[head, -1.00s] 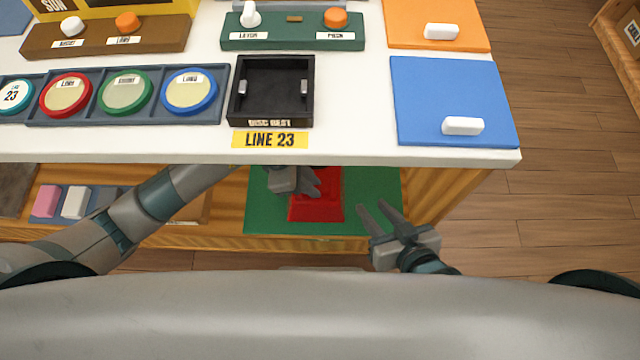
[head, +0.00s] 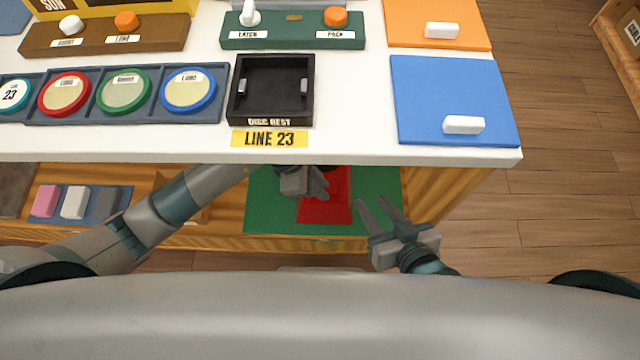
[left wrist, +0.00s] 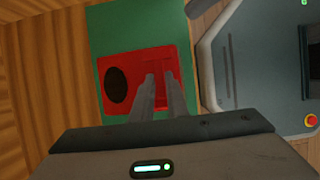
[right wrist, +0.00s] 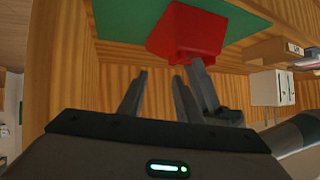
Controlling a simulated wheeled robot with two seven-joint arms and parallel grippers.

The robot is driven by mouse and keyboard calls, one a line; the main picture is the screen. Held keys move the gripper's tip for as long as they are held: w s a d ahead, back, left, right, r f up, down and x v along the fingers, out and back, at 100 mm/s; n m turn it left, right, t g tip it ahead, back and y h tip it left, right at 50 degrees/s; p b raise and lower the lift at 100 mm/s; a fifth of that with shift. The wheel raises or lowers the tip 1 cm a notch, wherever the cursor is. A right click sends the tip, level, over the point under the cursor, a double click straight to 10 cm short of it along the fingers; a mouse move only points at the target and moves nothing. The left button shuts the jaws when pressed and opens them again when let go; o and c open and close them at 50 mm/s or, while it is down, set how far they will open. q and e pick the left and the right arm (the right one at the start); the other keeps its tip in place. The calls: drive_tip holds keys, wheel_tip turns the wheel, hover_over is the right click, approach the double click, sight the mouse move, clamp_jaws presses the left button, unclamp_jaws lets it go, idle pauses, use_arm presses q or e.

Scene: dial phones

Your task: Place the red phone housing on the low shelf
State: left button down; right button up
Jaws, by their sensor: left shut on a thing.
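The red phone housing (head: 325,212) is over the green mat (head: 378,188) on the low shelf, partly under the white counter's edge. The left wrist view shows its red face (left wrist: 140,64) with a dark round opening. My left gripper (head: 323,187) is shut on the housing, its fingers close together in the left wrist view (left wrist: 160,76). In the right wrist view the housing (right wrist: 185,32) looks tilted; I cannot tell whether it fully rests on the mat. My right gripper (head: 372,205) is open and empty, just right of the housing.
The white counter (head: 350,140) overhangs the shelf. On it are a black disc rest (head: 272,118), a tray of coloured dials (head: 125,92) and a blue panel (head: 440,90). Pink, white and grey blocks (head: 75,202) lie on the shelf's left. Green mat is bare right of the housing.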

use_arm(q)
drive_tip(key=c, duration=1.7)
unclamp_jaws()
drive_tip(key=shift+c, duration=0.2)
